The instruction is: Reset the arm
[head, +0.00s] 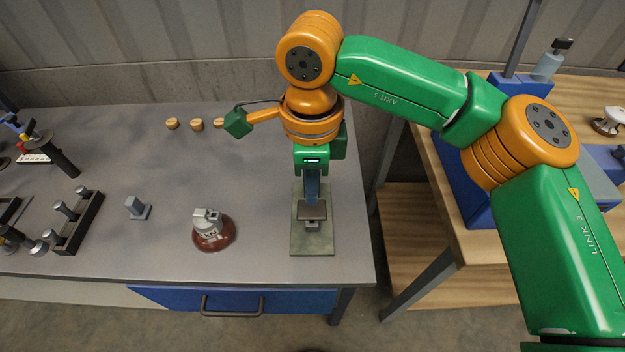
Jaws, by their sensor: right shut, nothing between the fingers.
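My right arm (400,83) comes in from the right, bends over the gap between the two tables and points down. My right gripper (312,212) is shut and empty above a flat greenish plate (313,245) near the right edge of the grey table. The fingers hide part of the plate, and I cannot tell whether they touch it. A brown insulator with a grey metal cap (213,238) stands upright on the table to the left of the gripper, apart from it. My left gripper is not in view.
The grey table (110,150) has a blue drawer (165,298). A small grey block (137,208) and a dark rack with metal pins (78,222) stand left. Small wooden pieces (196,124) lie at the back. A wooden table (440,185) with blue fixtures stands right.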

